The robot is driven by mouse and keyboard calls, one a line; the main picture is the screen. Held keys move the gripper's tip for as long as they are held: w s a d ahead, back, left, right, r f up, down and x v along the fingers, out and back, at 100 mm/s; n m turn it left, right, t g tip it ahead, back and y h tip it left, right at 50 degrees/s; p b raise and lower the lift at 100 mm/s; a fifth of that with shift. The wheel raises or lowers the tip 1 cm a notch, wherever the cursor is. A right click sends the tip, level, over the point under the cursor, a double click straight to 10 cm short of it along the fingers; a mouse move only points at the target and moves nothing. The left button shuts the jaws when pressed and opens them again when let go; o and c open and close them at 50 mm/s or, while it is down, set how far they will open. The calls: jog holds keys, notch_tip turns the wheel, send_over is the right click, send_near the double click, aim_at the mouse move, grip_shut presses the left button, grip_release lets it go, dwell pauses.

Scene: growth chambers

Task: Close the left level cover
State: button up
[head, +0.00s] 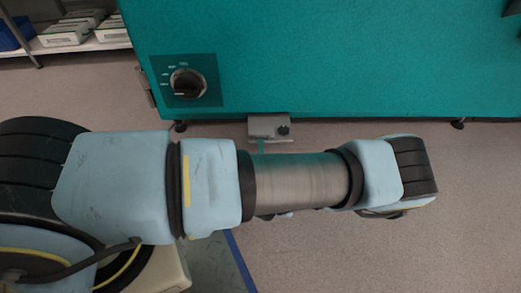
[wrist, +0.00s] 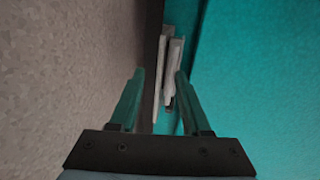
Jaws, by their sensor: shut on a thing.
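The left level cover (head: 262,126) appears to be the small grey plate with a dark knob under the lower edge of the teal chamber. In the wrist view a pale grey part of it (wrist: 173,75) lies between the fingertips, close to the right one. My gripper (wrist: 160,73) has two teal fingers around that part and is shut on it, though the exact contact is hard to see. In the head view my arm hides most of the gripper; only a thin teal piece shows just below the plate.
The teal chamber (head: 340,60) fills the upper part of the head view, with a dark rotary dial (head: 188,83) on its left. Its dark feet (head: 458,124) stand on the floor. A shelf with boxes (head: 65,35) is at far left. The floor at right is clear.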

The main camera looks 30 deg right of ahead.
jog(key=shift+r, duration=0.1)
jog(key=p+v, duration=0.3)
jog(key=v, duration=0.8)
jog(key=shift+p, duration=0.3)
jog(key=shift+w, duration=0.1)
